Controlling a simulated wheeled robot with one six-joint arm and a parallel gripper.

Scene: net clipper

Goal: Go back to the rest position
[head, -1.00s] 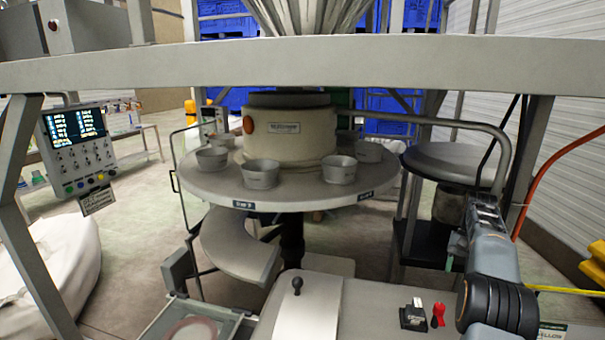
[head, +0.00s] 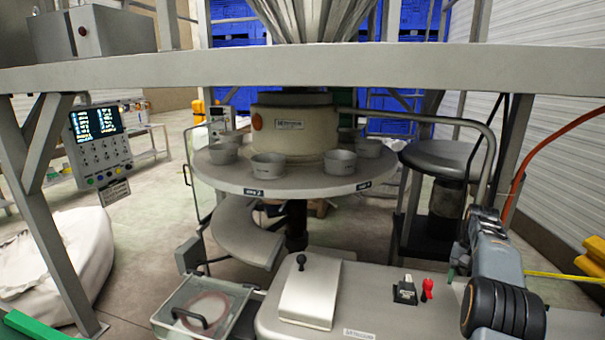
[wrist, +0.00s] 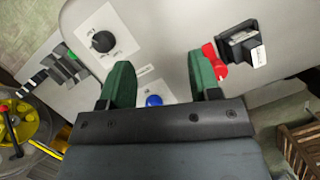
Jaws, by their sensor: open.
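My gripper (wrist: 162,88) shows in the wrist view with its two green fingers apart and nothing between them. Beyond the fingers is a grey machine panel with a black knob (wrist: 103,41), a blue button (wrist: 153,100), a red switch (wrist: 214,62) and a black box (wrist: 241,46). I cannot tell the distance from the fingers to the panel. In the head view my arm (head: 490,275) is at the right, over the right part of the grey console (head: 385,318). The gripper itself is hidden there.
A round table (head: 300,190) carrying several metal cups stands behind the console. A grey beam (head: 300,70) crosses above. A control panel (head: 100,145) and a white sack (head: 50,265) are at the left. A stool (head: 440,160) and orange hose (head: 545,150) are at the right.

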